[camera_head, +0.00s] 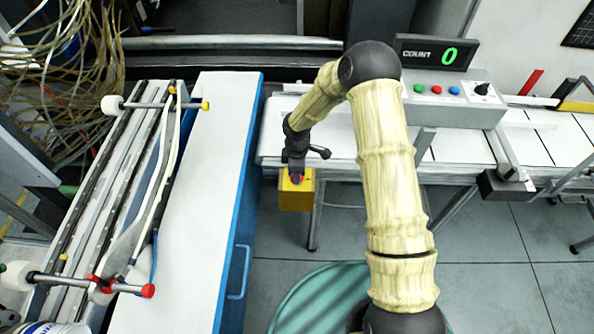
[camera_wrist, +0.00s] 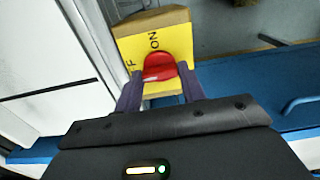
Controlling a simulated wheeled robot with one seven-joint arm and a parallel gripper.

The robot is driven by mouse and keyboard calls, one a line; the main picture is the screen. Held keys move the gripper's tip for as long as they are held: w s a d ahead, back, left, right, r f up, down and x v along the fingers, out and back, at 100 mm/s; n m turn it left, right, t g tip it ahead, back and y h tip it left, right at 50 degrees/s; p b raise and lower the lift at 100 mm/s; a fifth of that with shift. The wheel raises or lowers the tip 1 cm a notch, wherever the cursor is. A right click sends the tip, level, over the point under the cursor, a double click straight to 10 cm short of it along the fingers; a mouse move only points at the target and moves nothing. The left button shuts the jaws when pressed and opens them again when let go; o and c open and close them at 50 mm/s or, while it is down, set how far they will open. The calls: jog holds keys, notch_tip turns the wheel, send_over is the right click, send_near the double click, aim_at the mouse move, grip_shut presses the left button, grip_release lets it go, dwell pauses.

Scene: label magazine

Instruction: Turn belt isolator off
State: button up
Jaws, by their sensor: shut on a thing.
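The belt isolator is a yellow box (camera_head: 297,196) at the left end of the conveyor; it also shows in the wrist view (camera_wrist: 180,38). Its red handle (camera_wrist: 160,66) is on the yellow face. The word ON is printed above the handle in the wrist view, and a letter F shows at its left; the rest of that word is hidden. My gripper (camera_wrist: 160,74) is shut on the red handle, one dark finger on each side. In the head view my gripper (camera_head: 297,168) is over the box, and only a bit of red shows.
A conveyor (camera_head: 450,150) runs right behind my arm, with a control box (camera_head: 452,104) and a COUNT display (camera_head: 435,52) reading 0. A white-topped blue cabinet (camera_head: 195,190) stands left, close to the isolator. Open floor (camera_head: 490,250) lies at lower right.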

jog(key=o, duration=1)
jog(key=shift+r, duration=0.15)
notch_tip(320, 180, up, 17)
jog(key=shift+r+b, duration=0.1)
jog(key=shift+b, duration=0.65)
jog(key=s+d+r+m+t, duration=0.1)
jog(key=s+d+m, duration=0.4)
jog(key=s+m, duration=0.1)
jog(key=s+d+r+m, duration=0.2)
jog(key=s+d+m, duration=0.3)
jog(key=s+m, duration=0.1)
jog(key=s+d+r+m+t, duration=0.1)
jog(key=s+d+m, duration=0.4)
jog(key=s, duration=0.2)
jog(key=shift+d+r+m+t, duration=0.3)
jog(key=shift+d+r+m, duration=0.05)
jog(key=shift+d+m, duration=0.05)
